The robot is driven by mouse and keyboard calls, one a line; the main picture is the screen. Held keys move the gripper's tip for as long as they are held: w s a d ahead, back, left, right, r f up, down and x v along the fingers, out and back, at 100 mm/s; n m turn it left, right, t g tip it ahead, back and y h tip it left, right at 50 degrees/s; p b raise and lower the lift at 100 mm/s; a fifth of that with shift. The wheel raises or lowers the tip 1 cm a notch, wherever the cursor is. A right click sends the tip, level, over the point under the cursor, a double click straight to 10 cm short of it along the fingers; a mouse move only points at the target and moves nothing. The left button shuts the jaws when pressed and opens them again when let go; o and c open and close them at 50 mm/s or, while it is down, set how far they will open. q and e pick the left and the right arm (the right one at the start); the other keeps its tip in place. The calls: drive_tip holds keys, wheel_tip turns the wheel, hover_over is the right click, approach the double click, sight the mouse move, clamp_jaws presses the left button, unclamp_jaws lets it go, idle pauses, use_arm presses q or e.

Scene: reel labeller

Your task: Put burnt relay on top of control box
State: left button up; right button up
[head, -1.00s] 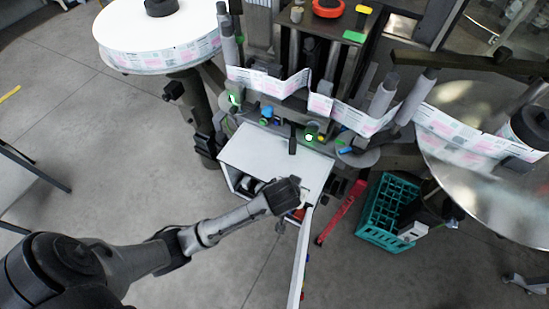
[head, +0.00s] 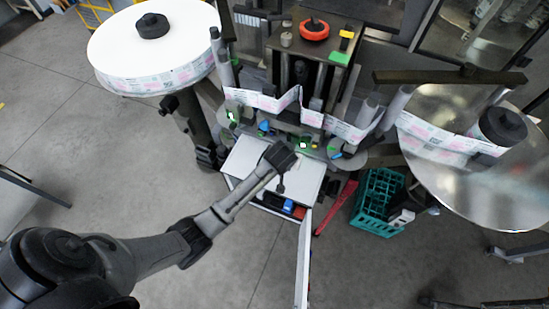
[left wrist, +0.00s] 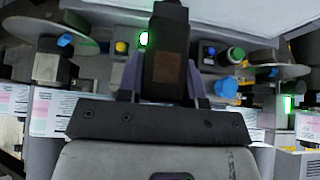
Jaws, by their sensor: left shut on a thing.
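The control box (head: 243,158) is the white cabinet below the machine in the head view, with a flat white top and an open front. My left gripper (head: 281,156) is above the right part of this top; I cannot tell how high. In the left wrist view my left gripper (left wrist: 160,90) is shut on the burnt relay (left wrist: 168,65), a dark block with a brownish patch, held between two fingers. The relay cannot be made out in the head view. My right gripper is in neither view.
The cabinet door (head: 303,262) stands open towards the front. Blue and red parts (head: 290,207) show inside. The labeller's lit buttons (head: 303,145) are right behind the box top. A teal crate (head: 377,200) and a red bar (head: 336,208) are to the right. The top's left part is clear.

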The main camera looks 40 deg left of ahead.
use_arm(q)
drive_tip(key=a+f, duration=0.1)
drive_tip(key=a, duration=0.1)
drive_tip(key=a+f, duration=0.1)
drive_tip(key=a, duration=0.1)
drive_tip(key=a+f, duration=0.1)
drive_tip(key=a, duration=0.1)
drive_tip(key=shift+s+f+p, duration=0.25)
drive_tip(key=shift+f+p, duration=0.05)
drive_tip(key=shift+p, duration=0.05)
wheel_tip(320, 180, down, 4)
drive_tip(key=shift+r, duration=0.25)
drive_tip(key=shift+f, duration=0.25)
drive_tip(key=shift+f, duration=0.2)
drive_tip(key=o, duration=0.7)
